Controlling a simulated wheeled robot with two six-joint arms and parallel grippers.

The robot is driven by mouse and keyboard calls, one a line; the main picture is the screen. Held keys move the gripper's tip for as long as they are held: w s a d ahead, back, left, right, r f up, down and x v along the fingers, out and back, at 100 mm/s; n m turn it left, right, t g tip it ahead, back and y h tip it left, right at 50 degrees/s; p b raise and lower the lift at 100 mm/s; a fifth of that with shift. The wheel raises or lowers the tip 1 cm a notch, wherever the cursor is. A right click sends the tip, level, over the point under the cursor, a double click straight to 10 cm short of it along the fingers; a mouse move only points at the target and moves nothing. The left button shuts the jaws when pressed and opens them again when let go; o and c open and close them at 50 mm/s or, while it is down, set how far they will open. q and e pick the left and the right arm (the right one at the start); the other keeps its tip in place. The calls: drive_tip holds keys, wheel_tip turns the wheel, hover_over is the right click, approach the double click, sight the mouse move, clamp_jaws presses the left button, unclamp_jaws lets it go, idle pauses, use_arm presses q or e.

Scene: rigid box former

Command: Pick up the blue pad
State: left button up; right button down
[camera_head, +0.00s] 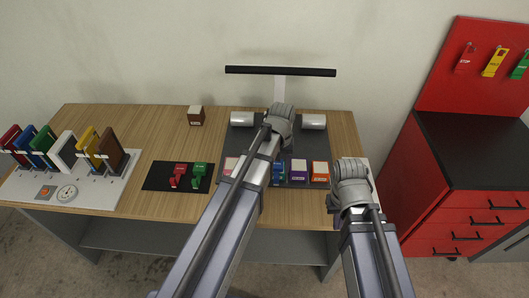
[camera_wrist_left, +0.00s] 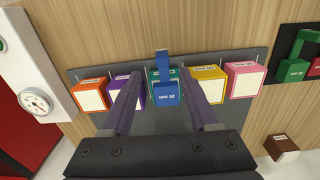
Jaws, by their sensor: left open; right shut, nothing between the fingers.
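A blue piece (camera_wrist_left: 166,94) with an upright tab and a white label stands in front of a green block (camera_wrist_left: 154,74) on the dark mat (camera_wrist_left: 225,125). It also shows in the head view (camera_head: 279,172), partly behind my left arm. My left gripper (camera_wrist_left: 162,80) is open and empty. Its fingers appear either side of the blue piece in the left wrist view; contact and height are unclear. In the head view my left wrist (camera_head: 281,120) hides its fingers. My right gripper (camera_head: 334,200) is shut and empty at the mat's right, its fingertips mostly hidden.
Orange (camera_wrist_left: 90,95), purple (camera_wrist_left: 122,92), yellow (camera_wrist_left: 207,85) and pink (camera_wrist_left: 245,80) blocks line the mat. A black mat (camera_head: 155,178) holds red and green pieces. A brown block (camera_head: 195,115) stands behind. Coloured panels (camera_head: 62,152) stand at the left.

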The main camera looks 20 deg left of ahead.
sight(276, 177)
use_arm(q)
drive_tip(key=shift+w+a+r, duration=0.2)
drive_tip(key=shift+w+a, duration=0.15)
drive_tip(key=shift+a, duration=0.15)
wheel_tip(276, 177, down, 3)
drive_tip(key=b, duration=0.2)
drive_tip(key=shift+r+b, duration=0.2)
drive_tip(key=shift+b, duration=0.2)
drive_tip(key=f+b, duration=0.5)
drive_tip(key=shift+s+d+f, duration=0.1)
drive_tip(key=shift+s+d, duration=0.15)
drive_tip(key=shift+s, duration=0.15)
clamp_jaws()
